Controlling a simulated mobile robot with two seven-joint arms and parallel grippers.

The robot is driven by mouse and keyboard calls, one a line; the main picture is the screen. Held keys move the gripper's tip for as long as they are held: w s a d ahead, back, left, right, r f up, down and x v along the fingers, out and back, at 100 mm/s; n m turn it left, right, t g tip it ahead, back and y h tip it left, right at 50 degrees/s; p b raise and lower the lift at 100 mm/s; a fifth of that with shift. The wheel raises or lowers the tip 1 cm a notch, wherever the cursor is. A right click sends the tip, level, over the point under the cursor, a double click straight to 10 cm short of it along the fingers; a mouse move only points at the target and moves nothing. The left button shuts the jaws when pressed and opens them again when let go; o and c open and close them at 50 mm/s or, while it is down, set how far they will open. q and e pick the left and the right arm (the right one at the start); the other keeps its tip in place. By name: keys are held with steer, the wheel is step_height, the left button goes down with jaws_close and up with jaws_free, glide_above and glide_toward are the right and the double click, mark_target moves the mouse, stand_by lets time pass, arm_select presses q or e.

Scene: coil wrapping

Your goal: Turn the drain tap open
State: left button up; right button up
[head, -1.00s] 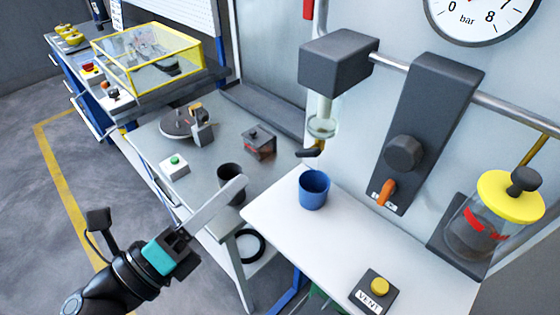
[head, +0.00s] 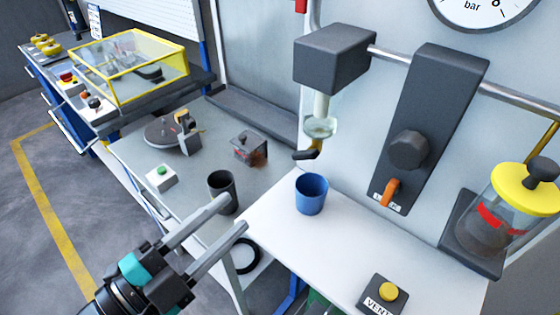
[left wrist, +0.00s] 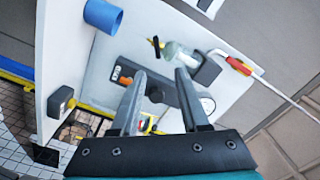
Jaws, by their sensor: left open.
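The drain tap (head: 307,153), small, dark and yellow, hangs under the clear bowl (head: 319,128) of the dark grey wall-mounted filter unit (head: 332,58). It also shows in the left wrist view (left wrist: 155,43), beyond my fingertips. A blue cup (head: 311,195) stands upright on the white table below the tap. My left gripper (head: 234,214) is open and empty, lower left of the tap and cup and apart from both. Its two fingers show apart in the left wrist view (left wrist: 161,74). My right gripper is not in view.
A grey panel (head: 430,110) with a knob and orange lever (head: 390,192) is right of the tap. A yellow-lidded jar (head: 490,225) and a VENT button box (head: 384,296) stand at the right. A dark cup (head: 222,190) is close to my left fingers.

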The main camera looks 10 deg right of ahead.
mark_target(302, 158)
arm_select(q)
steer(key=p+x, duration=0.1)
steer(key=x, duration=0.6)
steer(key=p+x, duration=0.1)
steer(key=x, duration=0.7)
steer(key=shift+s+d+f+p, duration=0.15)
steer(key=shift+d+f+p, duration=0.1)
steer(key=shift+p, duration=0.15)
jaws_close()
stand_by(0.4)
